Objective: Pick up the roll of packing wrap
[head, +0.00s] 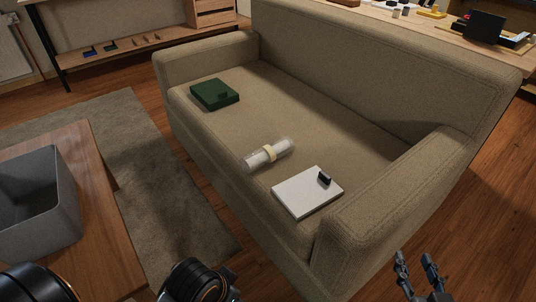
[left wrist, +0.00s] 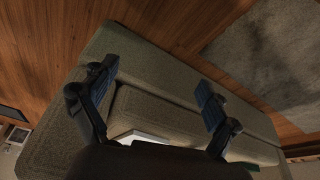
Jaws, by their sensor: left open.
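The roll of packing wrap (head: 268,153) is a whitish, partly clear cylinder with a tan band around its middle. It lies on its side on the sofa seat, between a green box and a white box. The roll cannot be made out in that view.
The beige sofa (head: 330,115) has raised arms and a back. The green box (head: 214,94) and the white box (head: 307,192), with a small dark item (head: 324,178) on it, lie on the seat. A grey bin (head: 40,205) stands on a wooden table (head: 95,220) at left.

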